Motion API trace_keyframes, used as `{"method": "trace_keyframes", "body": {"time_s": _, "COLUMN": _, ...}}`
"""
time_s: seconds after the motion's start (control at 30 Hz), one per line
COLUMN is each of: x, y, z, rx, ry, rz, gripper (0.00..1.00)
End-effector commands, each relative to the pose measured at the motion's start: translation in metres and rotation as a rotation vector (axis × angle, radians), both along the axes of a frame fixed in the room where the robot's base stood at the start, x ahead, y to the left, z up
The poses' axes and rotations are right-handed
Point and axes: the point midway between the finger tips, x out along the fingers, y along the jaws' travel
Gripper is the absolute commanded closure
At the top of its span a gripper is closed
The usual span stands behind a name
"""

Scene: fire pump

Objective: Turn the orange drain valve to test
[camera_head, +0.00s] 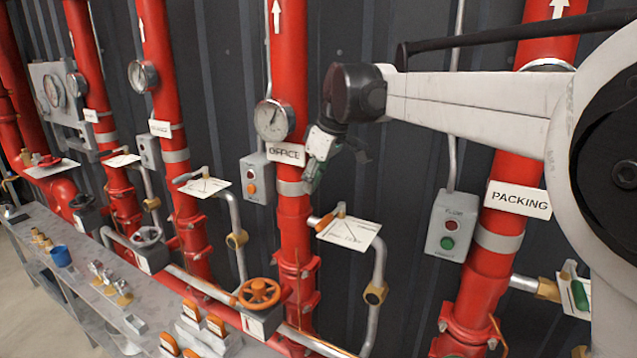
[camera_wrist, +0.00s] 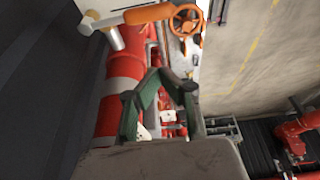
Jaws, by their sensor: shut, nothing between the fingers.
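The orange drain valve lever (camera_head: 324,222) is on the side pipe of the red OFFICE pipe, over a white label plate (camera_head: 348,232). It lies near the top of the wrist view (camera_wrist: 148,14), pointing right from a pale fitting. My gripper (camera_head: 311,188), with green fingers, is above and slightly left of the lever, in front of the OFFICE pipe, and apart from the lever. The wrist view shows the fingers (camera_wrist: 163,76) angled together, shut and empty. The print on the plate is too small to read.
An orange handwheel (camera_head: 259,293) is below left of the lever. A pressure gauge (camera_head: 274,120) and grey switch box (camera_head: 257,178) are beside the OFFICE pipe. The red PACKING pipe (camera_head: 492,236) stands to the right. A grey bench (camera_head: 90,290) with loose parts is lower left.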

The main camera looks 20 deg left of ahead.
Motion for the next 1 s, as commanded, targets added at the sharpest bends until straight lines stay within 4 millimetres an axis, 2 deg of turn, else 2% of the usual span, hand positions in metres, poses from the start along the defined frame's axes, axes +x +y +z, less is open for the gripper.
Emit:
{"method": "trace_keyframes", "body": {"time_s": 0.33, "x": 0.006, "y": 0.022, "z": -0.061, "rx": 0.000, "ry": 0.000, "rz": 0.000, "gripper": 1.00}}
{"method": "trace_keyframes", "body": {"time_s": 0.4, "x": 0.005, "y": 0.021, "z": -0.069, "rx": 0.000, "ry": 0.000, "rz": -0.002, "gripper": 1.00}}
{"method": "trace_keyframes", "body": {"time_s": 0.5, "x": 0.001, "y": 0.004, "z": -0.070, "rx": 0.000, "ry": -0.001, "rz": -0.004, "gripper": 1.00}}
{"method": "trace_keyframes", "body": {"time_s": 0.7, "x": -0.003, "y": -0.011, "z": -0.074, "rx": 0.000, "ry": 0.000, "rz": -0.002, "gripper": 1.00}}
{"method": "trace_keyframes", "body": {"time_s": 1.0, "x": -0.004, "y": -0.015, "z": -0.075, "rx": 0.000, "ry": -0.001, "rz": -0.001, "gripper": 1.00}}
